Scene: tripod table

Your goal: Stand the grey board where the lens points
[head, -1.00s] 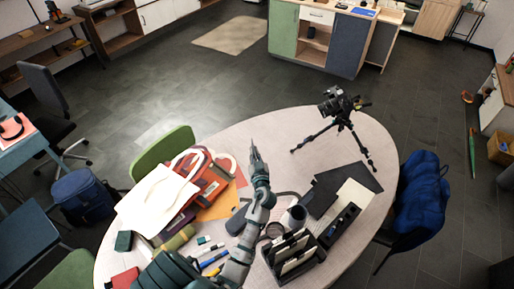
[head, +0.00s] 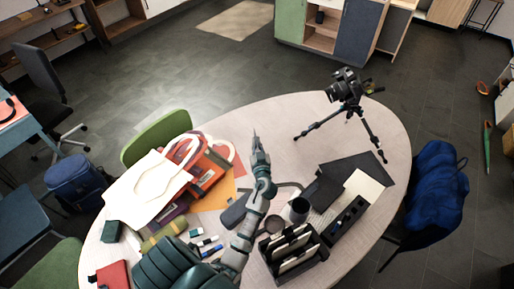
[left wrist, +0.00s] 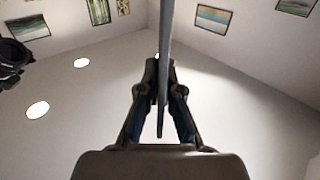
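A black camera (head: 346,84) stands on a black tripod (head: 349,114) on the right part of the oval table. Its lens faces left and slightly toward the front of the table. My left gripper (head: 256,148) is over the middle of the table, left of the tripod. In the left wrist view, my left gripper (left wrist: 160,88) is shut on a thin grey board (left wrist: 166,45), seen edge-on and upright between the fingers. In the head view the board (head: 254,135) is only a thin sliver, so its face is hidden. My right gripper is not in view.
A cream tote bag (head: 150,187) and orange things crowd the table's left side. A black organiser (head: 293,256), a mug (head: 299,209) and dark sheets (head: 368,165) lie front right. The table (head: 290,118) is bare between gripper and tripod. A blue-draped chair (head: 436,190) stands right.

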